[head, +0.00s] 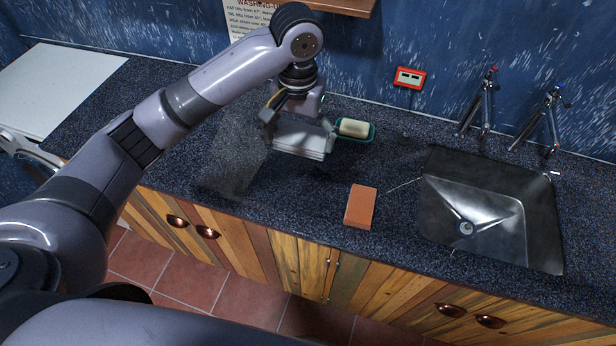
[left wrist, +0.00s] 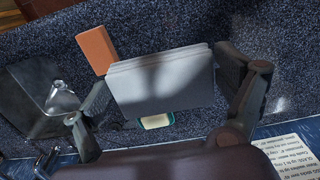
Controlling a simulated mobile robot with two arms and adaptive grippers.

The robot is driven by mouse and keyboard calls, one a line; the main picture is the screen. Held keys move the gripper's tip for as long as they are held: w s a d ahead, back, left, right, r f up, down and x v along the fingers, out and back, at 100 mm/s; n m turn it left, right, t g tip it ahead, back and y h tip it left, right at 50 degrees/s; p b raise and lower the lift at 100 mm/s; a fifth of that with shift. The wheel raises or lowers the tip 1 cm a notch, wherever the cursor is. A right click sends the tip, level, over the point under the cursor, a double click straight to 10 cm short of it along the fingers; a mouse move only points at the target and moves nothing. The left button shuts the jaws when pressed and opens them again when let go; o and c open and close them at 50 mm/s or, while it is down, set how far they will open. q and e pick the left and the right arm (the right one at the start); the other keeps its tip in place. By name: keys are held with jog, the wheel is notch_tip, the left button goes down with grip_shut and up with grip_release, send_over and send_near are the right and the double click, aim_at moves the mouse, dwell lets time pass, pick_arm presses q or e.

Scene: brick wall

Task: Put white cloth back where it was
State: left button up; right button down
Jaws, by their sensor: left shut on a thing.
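The white cloth (head: 300,139) is a folded, flat-sided light grey-white bundle. My left gripper (head: 297,130) is shut on it and holds it over the dark speckled counter, beside the soap dish. In the left wrist view the cloth (left wrist: 162,80) fills the space between the two fingers of my left gripper (left wrist: 165,95). From these views I cannot tell whether the cloth touches the counter. My right gripper is not in view.
A soap bar (head: 353,127) lies in a green dish (head: 371,133). An orange-red brick (head: 361,206) lies on the counter (head: 300,195). A metal sink (head: 490,205) with two taps (head: 484,105) is at the right. The counter left of the brick is clear.

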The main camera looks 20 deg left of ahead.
aim_at(302, 155)
pick_arm(q)
jog(key=f, duration=0.5)
jog(key=shift+s+d, duration=0.15)
jog(key=shift+d, duration=0.1)
notch_tip(302, 155, down, 9)
jog(key=shift+a+f+p, duration=0.1)
jog(key=shift+a+p, duration=0.05)
jog(key=shift+p, duration=0.4)
jog(key=shift+f, duration=0.7)
notch_tip(302, 155, down, 3)
jog(key=shift+f+p, duration=0.2)
jog(key=shift+p, duration=0.15)
jog(key=shift+f, duration=0.3)
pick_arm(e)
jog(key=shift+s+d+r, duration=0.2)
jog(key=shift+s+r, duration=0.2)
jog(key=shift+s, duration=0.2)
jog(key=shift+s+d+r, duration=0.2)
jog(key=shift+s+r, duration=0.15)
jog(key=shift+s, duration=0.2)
pick_arm(q)
jog(key=shift+f, duration=0.1)
jog(key=o, duration=0.7)
jog(key=shift+o, duration=0.7)
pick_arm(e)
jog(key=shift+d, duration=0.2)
